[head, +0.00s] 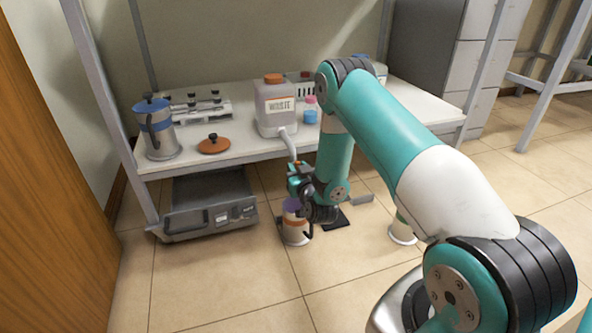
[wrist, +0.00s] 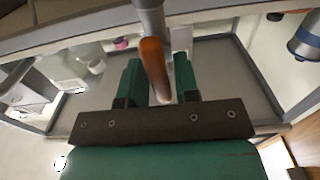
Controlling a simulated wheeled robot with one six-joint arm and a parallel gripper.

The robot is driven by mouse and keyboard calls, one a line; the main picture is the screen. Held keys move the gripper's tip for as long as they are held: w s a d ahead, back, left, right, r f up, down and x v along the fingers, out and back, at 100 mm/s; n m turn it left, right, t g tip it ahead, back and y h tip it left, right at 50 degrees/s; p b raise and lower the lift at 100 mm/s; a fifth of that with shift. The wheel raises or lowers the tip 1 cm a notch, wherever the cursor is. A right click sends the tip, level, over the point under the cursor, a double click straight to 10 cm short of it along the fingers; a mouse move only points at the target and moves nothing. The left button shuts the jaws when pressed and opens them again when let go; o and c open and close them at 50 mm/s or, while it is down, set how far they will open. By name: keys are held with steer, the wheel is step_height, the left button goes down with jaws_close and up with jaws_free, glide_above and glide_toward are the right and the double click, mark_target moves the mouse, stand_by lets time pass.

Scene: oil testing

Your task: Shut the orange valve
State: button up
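The orange valve (wrist: 153,66) shows in the wrist view as a long handle on a grey pipe (wrist: 151,18). In the head view it is a small orange piece (head: 301,163) below the spout of the WASTE container (head: 275,112), partly hidden by my gripper. My gripper (head: 299,178) is just in front of the shelf edge. In the wrist view its two green fingers (wrist: 158,68) stand apart on either side of the handle. A gap shows on the right of the handle; the left finger is very close, and I cannot tell whether it touches.
A metal can with a purple top (head: 295,226) stands on the floor below my gripper. A blue-topped canister (head: 157,130), an orange lid (head: 214,145) and a small blue bottle (head: 310,112) are on the shelf. A grey drawer unit (head: 207,207) sits underneath. The floor in front is clear.

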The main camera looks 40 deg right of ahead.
jaws_close()
steer(key=shift+d, duration=0.1)
steer(key=shift+m, duration=0.5)
steer(key=m+p, duration=0.1)
steer(key=m, duration=0.1)
steer(key=shift+s+d+m, duration=0.1)
steer(key=shift+m, duration=0.3)
steer(key=m+p, duration=0.1)
steer(key=m, duration=0.3)
steer(key=shift+d+m, duration=0.1)
steer(key=shift+m, duration=0.2)
steer(key=m+p, duration=0.1)
steer(key=m, duration=0.3)
steer(key=shift+s+f+m+p, duration=0.1)
steer(key=shift+f+m+p, duration=0.05)
steer(key=shift+m+p, duration=0.15)
steer(key=m, duration=0.1)
steer(key=m+p, duration=0.1)
steer(key=m, duration=0.2)
steer(key=shift+d+f+m, duration=0.1)
steer(key=shift+f+m, duration=0.15)
steer(key=shift+m, duration=0.15)
